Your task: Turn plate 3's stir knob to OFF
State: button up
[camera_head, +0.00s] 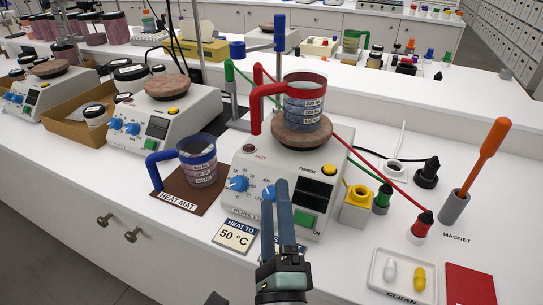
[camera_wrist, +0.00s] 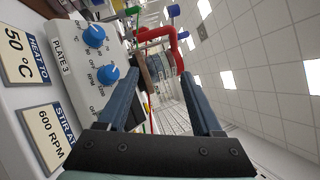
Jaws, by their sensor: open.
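Plate 3 (camera_head: 315,176) is a white hotplate at centre in the head view, its label (camera_wrist: 61,55) readable in the wrist view. Its two blue knobs are the left one (camera_head: 238,183), marked °C in the wrist view (camera_wrist: 94,35), and the right stir knob (camera_head: 269,193), marked RPM and OFF (camera_wrist: 108,75). The stir knob's exact pointer direction is too small to tell. My gripper (camera_head: 275,192) is open in front of the panel, partly covering the stir knob. In the wrist view the fingers (camera_wrist: 160,78) stand apart, the stir knob beside the left finger, not between them.
A red-handled beaker (camera_head: 305,100) stands on plate 3's top. A blue-handled beaker (camera_head: 198,162) stands on the heat mat (camera_head: 172,199) at left. Red and green leads cross at right. Cards (camera_head: 236,236) lie in front; a tray (camera_head: 404,275) sits front right.

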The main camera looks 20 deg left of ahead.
aim_at(269, 197)
jog(key=s+d+f+m+g+h+p, duration=0.1)
jog(key=s+f+m+g+h+p, duration=0.15)
jog(key=s+f+m+p, duration=0.65)
jog(key=shift+m+t, duration=0.25)
jog(key=shift+m, duration=0.55)
jog(key=r+x, duration=0.1)
jog(key=x, duration=0.9)
jog(key=d+r+x, duration=0.1)
jog(key=x, duration=0.4)
jog(key=shift+w+a+r, duration=0.1)
jog(key=shift+w+r, duration=0.2)
jog(key=shift+w, duration=0.25)
grip_shut()
